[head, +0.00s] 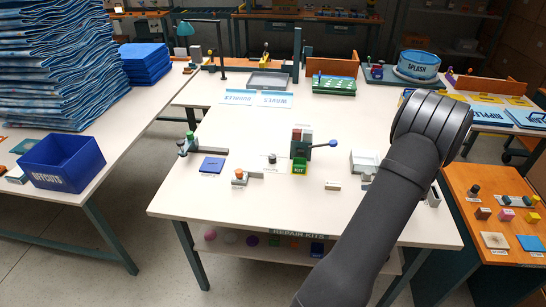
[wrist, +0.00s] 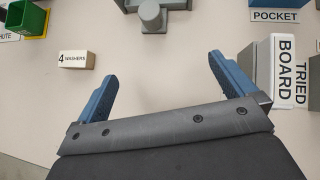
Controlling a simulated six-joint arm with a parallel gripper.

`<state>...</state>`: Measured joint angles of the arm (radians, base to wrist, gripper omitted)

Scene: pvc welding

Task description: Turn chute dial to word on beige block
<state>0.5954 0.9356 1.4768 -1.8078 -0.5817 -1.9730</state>
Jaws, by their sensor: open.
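The chute unit (head: 302,140) stands mid-table in the head view, with red and pale upper parts and a dark lever with a blue knob (head: 333,143). Its green KIT bin (head: 299,166) is below and shows at the upper left of the wrist view (wrist: 34,22). A label ending in "HUTE" is cut off there. No dial face is readable. The beige block (wrist: 77,60) reads "4 WASHERS" and lies left of my gripper; it is small in the head view (head: 333,185). My gripper (wrist: 163,68) is open and empty above the table; my arm hides it in the head view.
A grey fixture with a round post (wrist: 151,15) lies ahead of my gripper. Bare table lies between the block and my gripper.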

